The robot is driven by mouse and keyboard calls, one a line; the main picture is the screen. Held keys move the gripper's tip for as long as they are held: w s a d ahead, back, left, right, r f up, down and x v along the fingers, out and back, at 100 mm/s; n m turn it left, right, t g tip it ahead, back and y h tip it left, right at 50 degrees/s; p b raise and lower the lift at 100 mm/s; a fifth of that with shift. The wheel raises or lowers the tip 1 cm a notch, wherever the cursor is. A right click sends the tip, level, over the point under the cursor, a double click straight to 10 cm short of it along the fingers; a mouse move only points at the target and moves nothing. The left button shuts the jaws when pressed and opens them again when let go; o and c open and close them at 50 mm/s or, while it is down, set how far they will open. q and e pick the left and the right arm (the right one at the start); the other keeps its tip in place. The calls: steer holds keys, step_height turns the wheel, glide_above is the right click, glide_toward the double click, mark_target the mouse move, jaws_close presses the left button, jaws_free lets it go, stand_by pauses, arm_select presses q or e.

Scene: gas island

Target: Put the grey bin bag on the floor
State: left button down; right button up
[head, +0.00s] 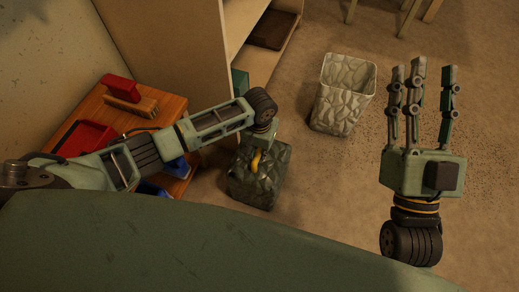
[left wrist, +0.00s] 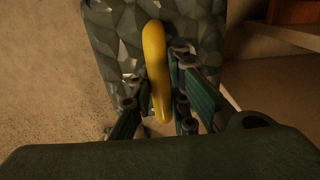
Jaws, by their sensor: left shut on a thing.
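The grey bin bag (head: 268,190) is a dark, faceted, crumpled block with a yellow loop handle (head: 255,161). It is below my left forearm, right of the wooden table. My left gripper (head: 258,150) is at its top, partly hidden by the wrist. In the left wrist view the fingers (left wrist: 162,112) are shut around the yellow handle (left wrist: 155,65), with the bag (left wrist: 115,40) behind it. Whether the bag's underside touches the floor cannot be told. My right gripper (head: 421,80) is open and empty, its fingers spread apart over the floor at the right.
A pale, crumpled-looking open bin (head: 340,105) stands on the floor right of the bag. A wooden table (head: 150,113) with a red dustpan (head: 88,138) and a brush (head: 122,92) is at left. A shelf unit (head: 180,38) stands behind. Dark specks lie on the floor near the right gripper.

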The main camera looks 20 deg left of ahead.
arm_select(q)
steer(key=shift+w, duration=0.1)
steer(key=c, duration=1.7)
jaws_free()
steer(key=shift+f, duration=0.1)
steer(key=shift+o, duration=0.2)
